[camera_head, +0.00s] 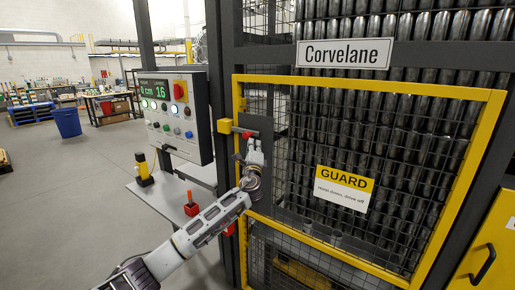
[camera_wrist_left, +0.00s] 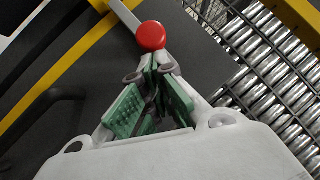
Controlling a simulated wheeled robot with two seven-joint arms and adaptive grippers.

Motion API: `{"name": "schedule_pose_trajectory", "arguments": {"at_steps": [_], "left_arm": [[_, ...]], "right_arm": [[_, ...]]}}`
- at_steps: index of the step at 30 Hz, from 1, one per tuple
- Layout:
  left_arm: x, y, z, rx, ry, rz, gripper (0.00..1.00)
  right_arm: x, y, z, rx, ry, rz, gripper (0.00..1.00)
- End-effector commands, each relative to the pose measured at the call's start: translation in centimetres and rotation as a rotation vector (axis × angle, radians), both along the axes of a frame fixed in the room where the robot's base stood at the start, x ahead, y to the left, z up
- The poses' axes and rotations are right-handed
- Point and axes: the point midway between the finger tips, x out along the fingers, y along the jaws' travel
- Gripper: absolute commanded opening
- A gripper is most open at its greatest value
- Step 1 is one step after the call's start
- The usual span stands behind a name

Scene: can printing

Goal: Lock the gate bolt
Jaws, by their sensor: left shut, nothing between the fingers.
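The gate (camera_head: 368,85) is a yellow frame with black wire mesh, standing upright against the dark posts. At its left edge is the bolt, with a red knob (camera_head: 247,134) beside a dark plate. In the left wrist view the red ball knob (camera_wrist_left: 151,36) sits on the end of a pale bar (camera_wrist_left: 124,14). My left gripper (camera_head: 254,148) is shut and empty just below the knob. Its fingertips (camera_wrist_left: 157,62) with green pads lie right by the ball; I cannot tell whether they touch it. My right gripper is not in view.
A control panel (camera_head: 172,112) with a green display hangs left of the gate. Below it is a grey shelf (camera_head: 170,195) with a red-topped item (camera_head: 191,205). A yellow cabinet (camera_head: 490,250) stands at lower right. The floor at left is open, with a blue bin (camera_head: 67,122) farther back.

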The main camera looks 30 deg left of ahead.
Motion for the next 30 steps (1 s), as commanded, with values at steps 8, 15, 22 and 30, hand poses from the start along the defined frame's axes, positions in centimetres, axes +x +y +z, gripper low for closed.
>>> {"name": "schedule_pose_trajectory", "arguments": {"at_steps": [8,15,22,30], "left_arm": [[0.1,0.4,0.2,-0.001,0.000,0.000,0.00],[0.1,0.5,0.1,-0.001,0.000,0.000,0.00],[0.3,2.7,-0.1,0.000,0.000,0.002,0.00],[0.4,5.0,0.1,-0.002,-0.001,-0.001,0.00]], "right_arm": [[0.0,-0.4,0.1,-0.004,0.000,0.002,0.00],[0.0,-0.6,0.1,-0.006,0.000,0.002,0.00],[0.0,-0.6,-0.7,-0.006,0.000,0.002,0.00],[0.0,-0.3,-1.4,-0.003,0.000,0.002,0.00]]}}
